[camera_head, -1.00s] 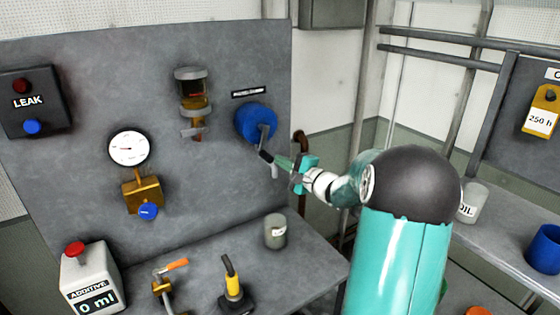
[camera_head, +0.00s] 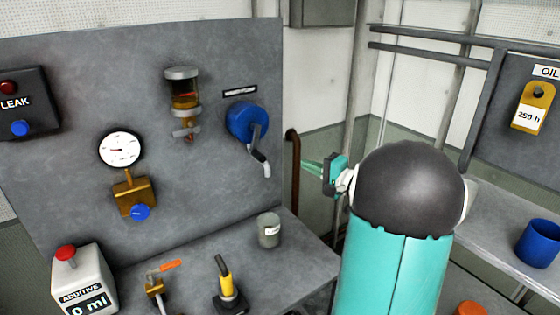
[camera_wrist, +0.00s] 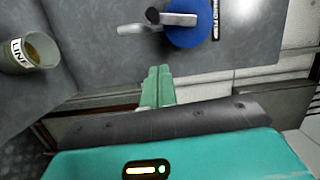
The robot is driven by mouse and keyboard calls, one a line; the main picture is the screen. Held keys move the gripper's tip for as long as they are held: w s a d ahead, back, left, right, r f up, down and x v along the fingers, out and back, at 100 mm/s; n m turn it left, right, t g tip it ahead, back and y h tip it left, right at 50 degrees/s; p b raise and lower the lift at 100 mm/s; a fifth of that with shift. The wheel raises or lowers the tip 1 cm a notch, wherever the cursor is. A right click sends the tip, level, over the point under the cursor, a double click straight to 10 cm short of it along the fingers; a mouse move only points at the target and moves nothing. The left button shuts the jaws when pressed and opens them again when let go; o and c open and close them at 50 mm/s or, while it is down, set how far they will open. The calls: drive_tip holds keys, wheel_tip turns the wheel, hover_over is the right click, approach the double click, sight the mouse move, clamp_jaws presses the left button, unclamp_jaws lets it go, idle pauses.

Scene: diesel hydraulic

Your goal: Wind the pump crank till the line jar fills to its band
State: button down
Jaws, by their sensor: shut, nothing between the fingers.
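The pump crank is a blue hub (camera_head: 247,122) with a grey arm hanging down to a pale handle (camera_head: 261,162) on the upright panel. In the wrist view the blue hub (camera_wrist: 192,28) and handle (camera_wrist: 137,29) show at the top. A grey jar (camera_head: 268,230) stands on the bench below the crank; the wrist view shows its LINE label and yellowish inside (camera_wrist: 38,55). I cannot make out a band or level. My gripper (camera_head: 306,168), with green fingers, is shut and empty, right of the handle and apart from it.
A glass bowl with amber fluid (camera_head: 184,101) hangs left of the crank. A gauge (camera_head: 121,149), a brown pipe (camera_head: 293,175), a yellow-black tool (camera_head: 227,283) and an additive can (camera_head: 83,280) are nearby. Bench space around the jar is clear.

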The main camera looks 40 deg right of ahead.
drive_tip(key=w+d+r+n, duration=0.1)
drive_tip(key=n, duration=0.1)
approach(258, 142)
drive_tip(key=shift+w+f, duration=1.35)
drive_tip(key=shift+w, duration=0.5)
drive_tip(key=shift+w+a, duration=0.1)
drive_tip(key=shift+a, duration=0.15)
drive_tip(key=shift+a+f, duration=0.1)
drive_tip(key=shift+m, duration=0.4)
drive_tip(key=shift+a, duration=0.1)
